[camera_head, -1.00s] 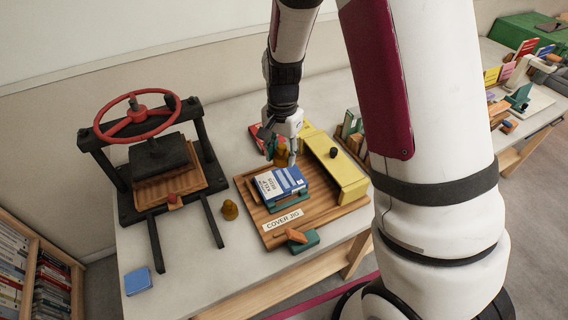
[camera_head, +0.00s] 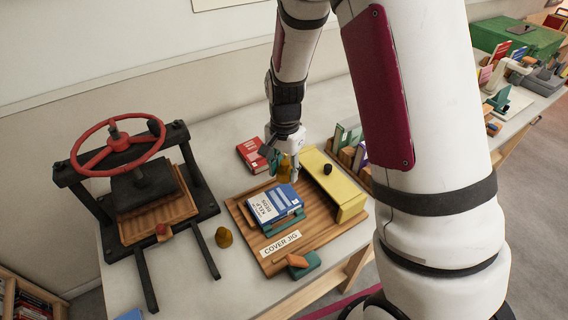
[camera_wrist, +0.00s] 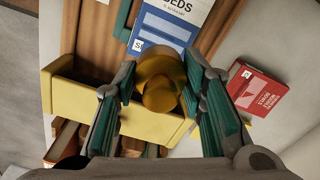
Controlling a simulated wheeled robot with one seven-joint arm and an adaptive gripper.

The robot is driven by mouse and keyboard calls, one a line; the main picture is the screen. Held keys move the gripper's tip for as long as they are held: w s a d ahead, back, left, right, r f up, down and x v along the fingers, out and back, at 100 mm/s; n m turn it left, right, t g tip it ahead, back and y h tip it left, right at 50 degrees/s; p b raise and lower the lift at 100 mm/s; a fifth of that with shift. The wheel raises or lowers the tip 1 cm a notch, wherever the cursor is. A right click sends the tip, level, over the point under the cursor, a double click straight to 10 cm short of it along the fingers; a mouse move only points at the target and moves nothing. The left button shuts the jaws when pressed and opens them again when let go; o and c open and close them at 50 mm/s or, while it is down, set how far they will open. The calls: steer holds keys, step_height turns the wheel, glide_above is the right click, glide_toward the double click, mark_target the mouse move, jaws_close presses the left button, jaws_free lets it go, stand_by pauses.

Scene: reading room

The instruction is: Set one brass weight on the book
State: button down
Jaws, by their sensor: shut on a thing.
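My gripper (camera_head: 284,165) is shut on a brass weight (camera_head: 286,171), with one finger on each side of it. The held weight also shows in the wrist view (camera_wrist: 160,82), between the green finger pads. The blue and white book (camera_head: 274,203) lies on green supports on the wooden cover jig (camera_head: 268,262). The held weight is just behind the book's far edge in the head view; I cannot tell its exact height. A second brass weight (camera_head: 224,237) stands on the table left of the jig.
A red book (camera_head: 252,154) lies on the table behind the jig. A yellow fence (camera_head: 336,182) stands along the jig's right side. A black press with a red wheel (camera_head: 118,145) fills the left. An orange and green clamp (camera_head: 297,262) sits at the jig's front.

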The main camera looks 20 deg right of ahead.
mark_target(285, 197)
steer(key=shift+f, duration=0.55)
stand_by(1.2)
steer(key=shift+f+b, duration=0.5)
steer(key=shift+f, duration=0.9)
steer(key=shift+f+b, duration=0.75)
steer(key=shift+f, duration=1.5)
stand_by(2.1)
steer(key=c, duration=0.9)
jaws_free()
steer(key=shift+c, duration=0.2)
